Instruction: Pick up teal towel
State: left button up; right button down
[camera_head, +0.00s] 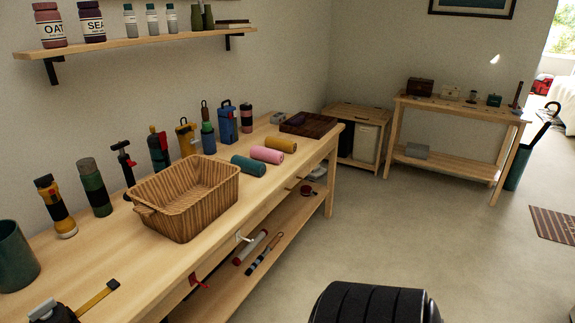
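The teal towel (248,165) is a small rolled cylinder lying on the wooden workbench. It lies just right of the wicker basket (188,208), at the near end of a row with a pink roll (267,154) and a mustard roll (281,144). Its top and near side are in plain view. Neither of my grippers shows in the head view.
Bottles, flashlights and lanterns line the bench (250,203) along the wall. A dark wooden tray (309,124) lies beyond the rolls. A lower shelf holds tools. A black ribbed object (375,304) stands at the bottom edge. The floor (430,230) right of the bench is open.

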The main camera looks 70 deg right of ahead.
aim_at(247, 165)
jog(key=z, duration=1.85)
jog(key=i+l, duration=0.15)
jog(key=i, duration=0.25)
jog(key=i+l+u, duration=0.15)
jog(key=i, duration=0.25)
jog(key=i+l, duration=0.15)
jog(key=i, duration=0.25)
jog(key=j+u, duration=0.05)
